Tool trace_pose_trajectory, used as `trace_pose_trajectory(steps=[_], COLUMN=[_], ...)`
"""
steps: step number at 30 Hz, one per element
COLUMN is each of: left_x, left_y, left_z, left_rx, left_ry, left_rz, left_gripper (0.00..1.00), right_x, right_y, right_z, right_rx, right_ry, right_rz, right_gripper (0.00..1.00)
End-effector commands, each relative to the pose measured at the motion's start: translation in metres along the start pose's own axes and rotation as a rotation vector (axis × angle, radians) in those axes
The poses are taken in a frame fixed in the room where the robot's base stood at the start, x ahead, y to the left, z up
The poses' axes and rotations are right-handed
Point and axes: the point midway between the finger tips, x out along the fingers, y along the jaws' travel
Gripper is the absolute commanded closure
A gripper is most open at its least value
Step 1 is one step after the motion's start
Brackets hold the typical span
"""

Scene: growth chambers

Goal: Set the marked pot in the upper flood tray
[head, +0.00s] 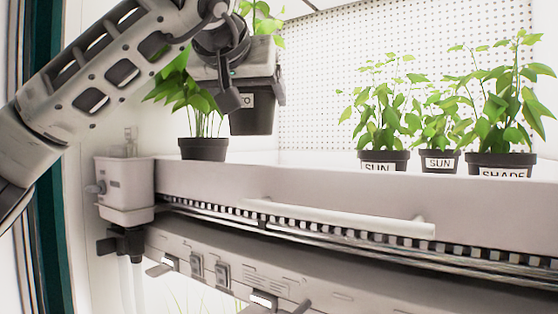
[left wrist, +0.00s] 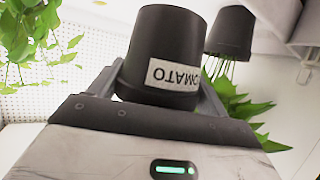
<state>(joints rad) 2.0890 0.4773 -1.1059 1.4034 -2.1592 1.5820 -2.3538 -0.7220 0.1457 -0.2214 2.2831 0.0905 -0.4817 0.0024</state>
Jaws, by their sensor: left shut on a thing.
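The marked pot (head: 252,121) is black with a white label and a green plant. My left gripper (head: 258,95) is shut on it and holds it at the upper left of the head view, over the front edge of the upper flood tray (head: 300,192). In the left wrist view the pot (left wrist: 165,40) hangs between the fingers of the left gripper (left wrist: 158,85), and its label reads TOMATO, upside down. I cannot tell the gap between pot base and tray. My right gripper is not in view.
An unmarked-looking potted plant (head: 203,149) stands in the tray just left of the held pot. Two pots labelled SUN (head: 384,160) (head: 440,160) and one labelled SHADE (head: 501,165) stand at the right. The tray's middle looks clear. A white handle (head: 340,216) runs along the front.

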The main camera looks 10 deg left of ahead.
Motion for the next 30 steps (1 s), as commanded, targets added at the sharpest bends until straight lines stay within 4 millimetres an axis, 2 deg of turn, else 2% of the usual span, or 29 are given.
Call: trace_pose_trajectory(steps=[3, 9, 17, 22, 25, 30], left_x=[0.034, 0.07, 0.087, 0.102, 0.105, 0.104], left_y=[0.003, 0.005, 0.007, 0.007, 0.007, 0.007], left_z=[0.004, 0.025, 0.034, 0.056, 0.065, 0.064], left_rx=[0.0, 0.0, 0.0, 0.002, 0.0, 0.0], left_ry=[-0.003, 0.0, 0.002, 0.001, 0.003, 0.004], left_rz=[-0.001, 0.0, 0.0, 0.0, 0.0, 0.0], left_gripper=[0.54, 0.54, 0.54, 0.54, 0.54, 0.54], right_x=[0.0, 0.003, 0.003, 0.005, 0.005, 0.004], right_y=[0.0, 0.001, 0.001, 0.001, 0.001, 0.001], right_z=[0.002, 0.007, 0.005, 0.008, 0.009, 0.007], right_rx=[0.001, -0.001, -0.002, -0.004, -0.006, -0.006], right_ry=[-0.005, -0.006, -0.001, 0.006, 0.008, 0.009], right_rz=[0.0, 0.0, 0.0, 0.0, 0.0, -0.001], right_gripper=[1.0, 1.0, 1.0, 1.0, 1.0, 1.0])
